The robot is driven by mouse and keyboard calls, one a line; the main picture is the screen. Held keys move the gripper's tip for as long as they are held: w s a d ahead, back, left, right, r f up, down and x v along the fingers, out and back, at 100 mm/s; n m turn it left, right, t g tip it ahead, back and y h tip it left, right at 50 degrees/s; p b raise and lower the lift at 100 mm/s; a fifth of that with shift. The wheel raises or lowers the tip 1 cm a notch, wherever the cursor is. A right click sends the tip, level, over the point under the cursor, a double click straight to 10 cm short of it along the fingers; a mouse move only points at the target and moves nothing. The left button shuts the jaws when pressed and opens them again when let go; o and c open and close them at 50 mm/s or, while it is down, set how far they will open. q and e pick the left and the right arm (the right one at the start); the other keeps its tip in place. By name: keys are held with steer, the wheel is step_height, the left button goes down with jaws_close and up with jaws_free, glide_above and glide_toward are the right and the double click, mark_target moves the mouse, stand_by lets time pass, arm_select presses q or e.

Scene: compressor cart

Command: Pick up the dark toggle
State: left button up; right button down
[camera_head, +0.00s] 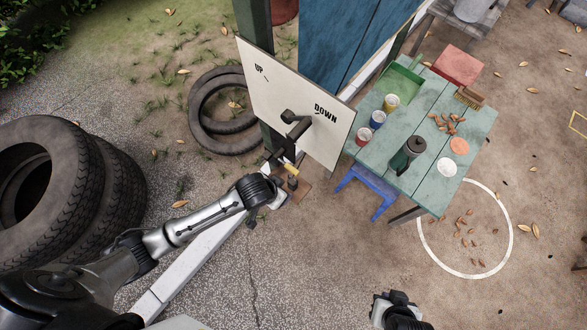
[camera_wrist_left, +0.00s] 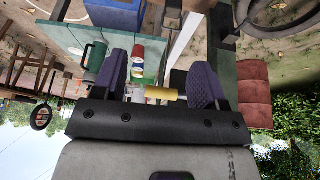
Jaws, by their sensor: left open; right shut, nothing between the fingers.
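A dark toggle-like lever (camera_head: 291,117) sticks out from the white board marked UP and DOWN (camera_head: 262,85) in the head view. My left gripper (camera_head: 283,166) is just below it, near the board's lower edge, and partly hidden by its own wrist. In the left wrist view the purple fingers of my left gripper (camera_wrist_left: 159,75) stand apart. A short yellow cylinder (camera_wrist_left: 161,93) shows between them; I cannot tell whether it touches either finger. My right gripper (camera_head: 393,302) is shut and empty at the bottom of the head view.
A green table (camera_head: 425,188) holds cups, a dark green flask (camera_head: 408,155), a brush (camera_head: 469,97) and several small brown pieces. A blue stool (camera_head: 371,187) stands beside it. Tyres (camera_head: 45,185) lie at the left.

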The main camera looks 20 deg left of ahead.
arm_select(q)
steer(key=b, duration=0.3)
glide_toward(290, 186)
steer(key=shift+b+x, duration=2.35)
steer(key=shift+x, duration=1.9)
arm_select(e)
step_height(290, 186, down, 9)
steer(key=shift+f, duration=0.15)
steer(key=shift+s, duration=0.1)
arm_select(q)
steer(key=c, duration=1)
arm_select(e)
steer(key=shift+d, duration=0.15)
arm_select(q)
steer(key=shift+r, duration=0.1)
